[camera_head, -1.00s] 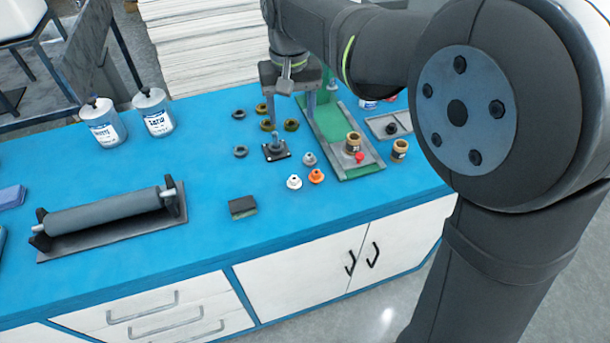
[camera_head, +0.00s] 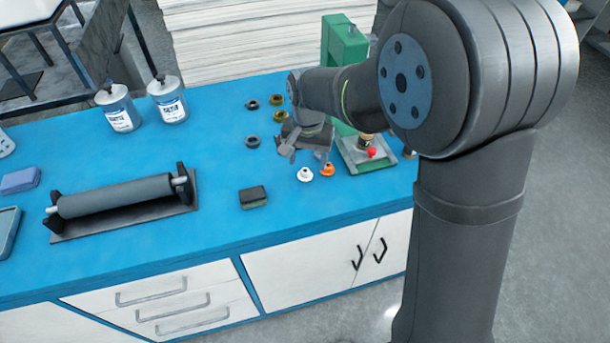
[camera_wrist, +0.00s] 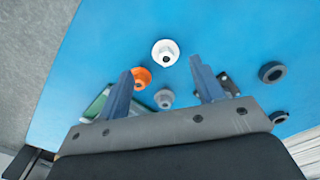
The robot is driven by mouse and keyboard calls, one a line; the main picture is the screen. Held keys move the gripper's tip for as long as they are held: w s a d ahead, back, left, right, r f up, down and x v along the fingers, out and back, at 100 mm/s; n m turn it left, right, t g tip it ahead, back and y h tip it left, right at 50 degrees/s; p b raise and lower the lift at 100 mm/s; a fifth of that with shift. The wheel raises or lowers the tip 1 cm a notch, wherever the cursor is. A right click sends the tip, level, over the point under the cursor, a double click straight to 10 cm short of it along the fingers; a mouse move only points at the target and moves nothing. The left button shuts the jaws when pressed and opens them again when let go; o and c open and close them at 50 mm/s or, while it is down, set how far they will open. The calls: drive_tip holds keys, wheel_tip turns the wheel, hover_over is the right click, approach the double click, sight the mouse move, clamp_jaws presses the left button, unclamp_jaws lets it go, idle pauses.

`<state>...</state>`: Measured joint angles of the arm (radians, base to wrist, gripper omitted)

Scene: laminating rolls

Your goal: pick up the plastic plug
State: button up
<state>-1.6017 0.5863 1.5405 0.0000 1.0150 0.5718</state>
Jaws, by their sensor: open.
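Three small flanged plugs stand on the blue bench, and I cannot tell which one the task means. A white plug (camera_head: 305,174) and an orange plug (camera_head: 327,169) show in the head view. The wrist view shows the white plug (camera_wrist: 165,52), the orange plug (camera_wrist: 141,78) and a grey plug (camera_wrist: 164,98). The grey one is hidden behind my gripper in the head view. My gripper (camera_head: 303,154) is open and empty above them. In the wrist view its fingers (camera_wrist: 161,68) spread either side of the grey plug, with the white one just beyond the tips.
Dark rings (camera_head: 252,142) and olive rings (camera_head: 279,115) lie behind, to the left. A green press (camera_head: 344,45) stands behind my arm, with a red knob (camera_head: 372,152) on its base. A roller (camera_head: 115,194) and a dark block (camera_head: 253,196) lie left. Bench between them is clear.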

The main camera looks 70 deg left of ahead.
sight(305, 171)
drive_tip(key=shift+s+a+f, duration=0.1)
drive_tip(key=shift+a+f, duration=0.05)
drive_tip(key=shift+f, duration=0.85)
drive_tip(key=shift+s+a+f, duration=0.1)
drive_tip(key=shift+f, duration=0.95)
drive_tip(key=shift+s+a+f, duration=0.1)
drive_tip(key=shift+a+f, duration=0.05)
drive_tip(key=shift+f, duration=0.85)
drive_tip(key=shift+w, duration=0.1)
drive_tip(key=shift+c, duration=0.4)
drive_tip(key=c, duration=1)
